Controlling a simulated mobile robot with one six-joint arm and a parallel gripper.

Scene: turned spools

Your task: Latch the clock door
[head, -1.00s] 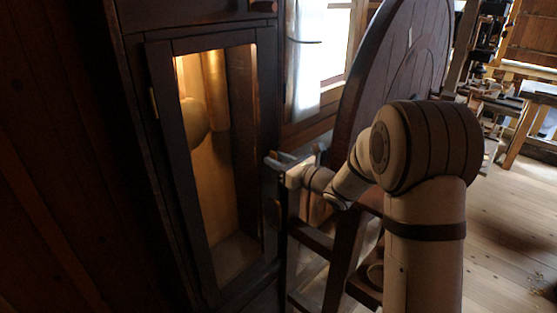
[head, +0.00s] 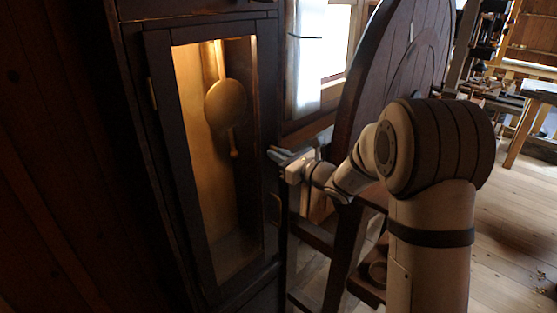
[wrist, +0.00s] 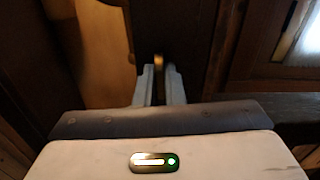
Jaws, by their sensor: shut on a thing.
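The clock door (head: 186,170) is a dark wooden frame around a tall lit window, with a hinge on its left side. It looks shut or nearly shut against the clock case (head: 135,110). My gripper (head: 275,154) is at the door's right side, about mid-height. In the wrist view, my gripper (wrist: 158,90) has its pale fingers closed on a small narrow brass-coloured piece, which looks like the latch (wrist: 158,66). The fingers hide most of the latch, so I cannot tell its angle or whether it overlaps the door. The door (wrist: 105,50) also shows there.
A pendulum (head: 226,103) hangs inside the lit case. A large dark wooden wheel (head: 390,70) on a stand rises close behind my arm. A bright window (head: 318,60) is beyond the clock. Open plank floor (head: 510,220) lies to the right.

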